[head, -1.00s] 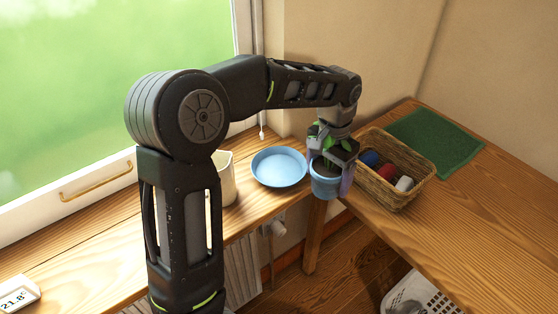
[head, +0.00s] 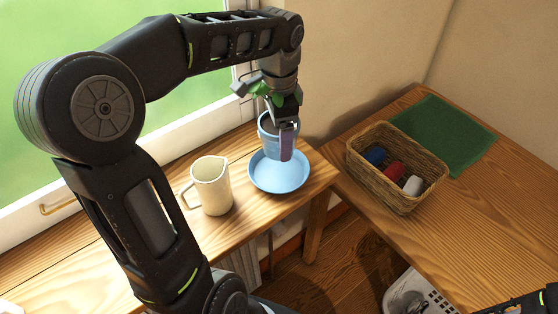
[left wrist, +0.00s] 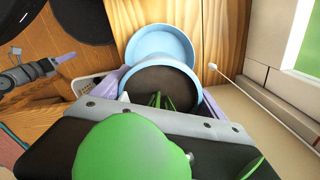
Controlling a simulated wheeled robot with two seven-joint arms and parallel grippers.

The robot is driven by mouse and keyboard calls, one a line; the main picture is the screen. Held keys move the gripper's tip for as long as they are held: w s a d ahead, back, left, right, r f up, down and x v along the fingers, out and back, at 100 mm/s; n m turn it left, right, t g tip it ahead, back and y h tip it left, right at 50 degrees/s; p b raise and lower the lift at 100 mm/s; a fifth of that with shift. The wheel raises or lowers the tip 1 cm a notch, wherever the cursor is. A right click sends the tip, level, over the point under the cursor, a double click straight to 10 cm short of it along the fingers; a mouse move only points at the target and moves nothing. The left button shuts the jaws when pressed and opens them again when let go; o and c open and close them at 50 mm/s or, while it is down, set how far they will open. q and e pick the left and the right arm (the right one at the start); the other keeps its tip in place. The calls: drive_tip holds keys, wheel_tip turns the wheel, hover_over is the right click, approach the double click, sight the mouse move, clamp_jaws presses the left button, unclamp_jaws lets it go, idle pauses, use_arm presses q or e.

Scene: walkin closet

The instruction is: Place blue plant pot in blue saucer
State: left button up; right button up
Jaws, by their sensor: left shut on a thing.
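The blue plant pot (head: 268,137), with dark soil and green leaves, is held roughly upright in my left gripper (head: 284,142). In the head view it overlaps the back part of the blue saucer (head: 284,182), which lies empty on the windowsill shelf. The pot appears raised above the saucer; the exact gap is hard to tell. In the left wrist view the pot rim (left wrist: 200,92) is between the fingers, and the saucer (left wrist: 160,36) shows partly beyond it. A green leaf hides much of that view. My right gripper (left wrist: 55,65) shows at the left there, its opening unclear.
A cream jug (head: 212,187) stands on the shelf left of the saucer. A wicker basket (head: 372,180) with coloured rolls and a green mat (head: 440,130) are on the right-hand table. A white basket (head: 405,292) is lower down. The window frame is close behind.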

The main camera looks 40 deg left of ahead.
use_arm(q)
drive_tip(key=shift+f, duration=2)
drive_tip(key=shift+f+p, duration=0.35)
drive_tip(key=shift+f, duration=1.55)
drive_tip(key=shift+f, duration=0.2)
drive_tip(key=o, duration=2)
drive_tip(key=shift+c, duration=0.2)
drive_tip(key=shift+r, duration=0.15)
wheel_tip(320, 180, up, 12)
drive_tip(key=shift+r+b, duration=0.1)
drive_tip(key=shift+b, duration=0.25)
